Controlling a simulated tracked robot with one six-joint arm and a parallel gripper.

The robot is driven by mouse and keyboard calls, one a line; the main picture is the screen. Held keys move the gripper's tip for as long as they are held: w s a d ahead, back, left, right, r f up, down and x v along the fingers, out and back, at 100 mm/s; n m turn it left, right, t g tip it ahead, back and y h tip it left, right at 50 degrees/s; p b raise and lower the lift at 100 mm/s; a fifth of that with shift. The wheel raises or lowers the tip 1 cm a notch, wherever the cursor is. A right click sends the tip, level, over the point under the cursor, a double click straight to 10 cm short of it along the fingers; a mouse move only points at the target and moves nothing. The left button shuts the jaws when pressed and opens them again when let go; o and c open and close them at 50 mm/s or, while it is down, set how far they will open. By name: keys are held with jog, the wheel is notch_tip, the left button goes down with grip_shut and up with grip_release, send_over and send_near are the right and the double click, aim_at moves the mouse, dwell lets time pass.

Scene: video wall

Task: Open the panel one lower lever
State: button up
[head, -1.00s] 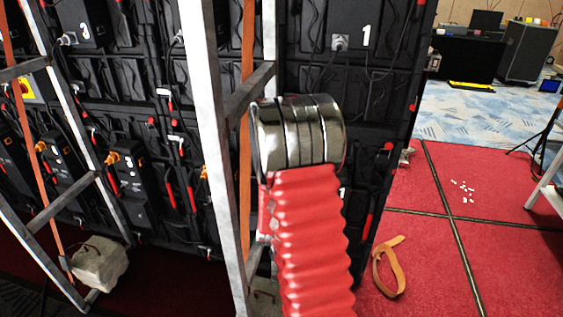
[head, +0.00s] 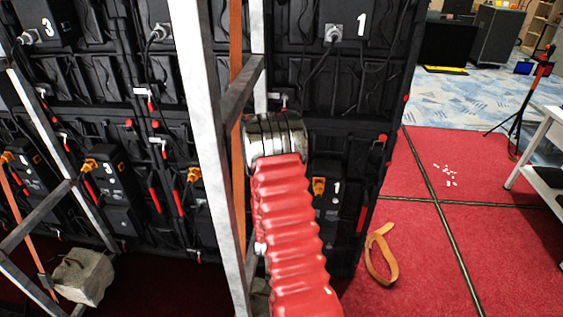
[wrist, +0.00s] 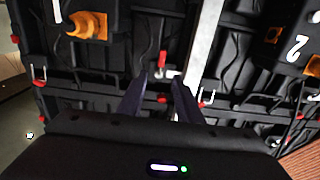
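Panel one is the black back panel at the right end of the wall, with an upper box marked 1 (head: 350,20) and a lower box marked 1 (head: 330,190). A red lever (head: 362,219) hangs on the lower right part of this panel, and another red lever (head: 382,139) sits higher on its right edge. In the wrist view, my gripper (wrist: 160,80) has two dark fingers standing apart with nothing between them. A red lever (wrist: 162,62) shows just beyond the fingertips; contact cannot be told. My arm hides the gripper in the head view.
A silver metal frame (head: 205,130) stands close left of my arm. An orange strap (head: 380,255) lies on the open red carpet (head: 480,240).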

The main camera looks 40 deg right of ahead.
jog(key=shift+w, duration=0.15)
jog(key=x, duration=1.3)
jog(key=shift+w+d, duration=0.15)
jog(key=shift+w, duration=0.05)
grip_shut()
